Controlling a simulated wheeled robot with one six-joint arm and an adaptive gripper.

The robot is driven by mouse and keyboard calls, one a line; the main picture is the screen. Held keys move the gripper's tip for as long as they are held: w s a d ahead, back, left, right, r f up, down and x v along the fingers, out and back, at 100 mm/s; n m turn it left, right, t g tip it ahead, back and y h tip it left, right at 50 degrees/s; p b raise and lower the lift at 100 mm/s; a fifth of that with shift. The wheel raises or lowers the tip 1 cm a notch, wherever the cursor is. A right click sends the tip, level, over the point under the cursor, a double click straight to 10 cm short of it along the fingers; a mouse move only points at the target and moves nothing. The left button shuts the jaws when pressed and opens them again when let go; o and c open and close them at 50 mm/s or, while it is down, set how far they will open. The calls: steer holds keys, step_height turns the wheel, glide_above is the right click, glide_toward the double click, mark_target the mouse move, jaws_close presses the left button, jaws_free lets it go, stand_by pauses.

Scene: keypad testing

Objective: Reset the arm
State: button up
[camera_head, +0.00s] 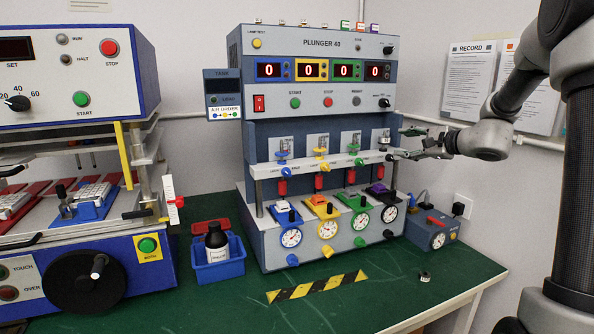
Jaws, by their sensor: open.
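My gripper (407,144) is at the right side of the grey and blue PLUNGER 40 machine (328,150), at about the height of its white crossbar (330,164). It points left and its jaws are open, with nothing seen between them. Whether a finger touches the machine, I cannot tell. My dark arm comes in from the right, in front of the wall. The machine has blue, yellow, green and purple stations with dials, and four displays that each read 0.
A second machine (70,240) stands at the left. A blue bin (219,268) with a dark bottle (216,242) sits between them. A small blue box (432,232) stands at the right. Striped tape (317,286) lies on the green tabletop (385,285); the front right is mostly clear.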

steer(key=s+a+f+n+g+h, duration=0.1)
steer(key=s+f+n+g, duration=0.2)
steer(key=s, duration=0.6)
steer(key=s+a+f+n+g, duration=0.1)
steer(key=s+f+n+g, duration=0.25)
steer(key=s, duration=0.55)
steer(key=s+a+f+n+g+h, duration=0.1)
steer(key=s+f+n+g, duration=0.15)
steer(key=s, duration=0.65)
steer(key=s+d+r+n+h, duration=0.1)
steer(key=s+r+n+h, duration=0.1)
steer(key=s+n, duration=0.2)
steer(key=s+d+r+n+h, duration=0.1)
steer(key=s+r+n+h, duration=0.1)
steer(key=s, duration=0.9)
steer(key=shift+d+r+n+h, duration=0.3)
steer(key=shift+r+n+h, duration=0.1)
steer(key=shift+n+h, duration=0.4)
steer(key=shift+s, duration=0.1)
steer(key=shift+c, duration=0.6)
steer(key=shift+f, duration=0.1)
